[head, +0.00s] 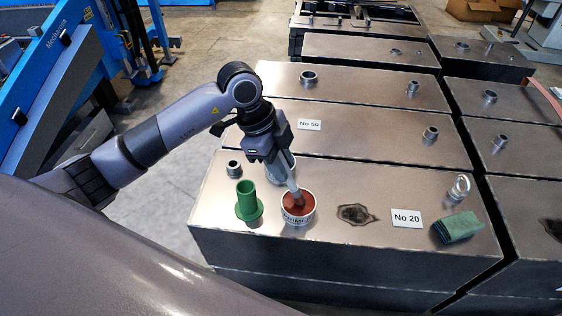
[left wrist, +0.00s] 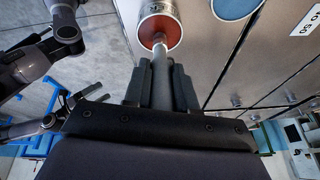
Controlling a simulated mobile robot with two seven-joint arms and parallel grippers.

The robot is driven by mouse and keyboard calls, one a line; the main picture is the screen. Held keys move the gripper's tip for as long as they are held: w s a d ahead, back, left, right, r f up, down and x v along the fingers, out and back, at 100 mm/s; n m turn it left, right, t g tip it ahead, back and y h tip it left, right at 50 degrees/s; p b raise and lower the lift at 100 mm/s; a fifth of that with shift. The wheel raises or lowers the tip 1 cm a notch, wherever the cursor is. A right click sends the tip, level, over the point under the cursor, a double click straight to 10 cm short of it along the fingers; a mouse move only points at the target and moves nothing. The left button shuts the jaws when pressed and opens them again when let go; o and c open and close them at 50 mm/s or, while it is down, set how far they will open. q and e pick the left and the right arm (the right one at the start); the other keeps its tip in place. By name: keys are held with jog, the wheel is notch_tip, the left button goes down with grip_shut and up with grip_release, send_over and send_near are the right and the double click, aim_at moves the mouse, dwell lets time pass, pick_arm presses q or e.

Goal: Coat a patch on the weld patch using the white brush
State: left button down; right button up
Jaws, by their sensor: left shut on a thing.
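My left gripper (head: 279,163) is shut on the white brush (head: 292,182), which points down. The brush's lower end is in a white tin (head: 298,219) of red-brown paint; the bristles are hidden. In the left wrist view the brush handle (left wrist: 161,80) runs between the fingers to the paint tin (left wrist: 172,12). The weld patch (head: 357,214) is a dark, irregular mark on the metal top, right of the tin and left of the "No 20" label (head: 407,218).
A green flanged holder (head: 247,203) stands left of the paint tin. A second tin (head: 283,165) stands behind it, with blue contents (left wrist: 235,6) in the left wrist view. A folded green cloth (head: 458,228) lies at right. Metal fittings stand on the tops. Around the patch is clear.

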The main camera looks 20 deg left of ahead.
pick_arm(q)
jog(key=shift+r+p, duration=0.65)
jog(key=shift+p, duration=0.1)
notch_tip(320, 180, up, 3)
jog(key=p, duration=0.3)
jog(key=shift+r, duration=0.2)
notch_tip(320, 180, up, 2)
jog(key=shift+r+p, duration=0.15)
jog(key=shift+p, duration=1.1)
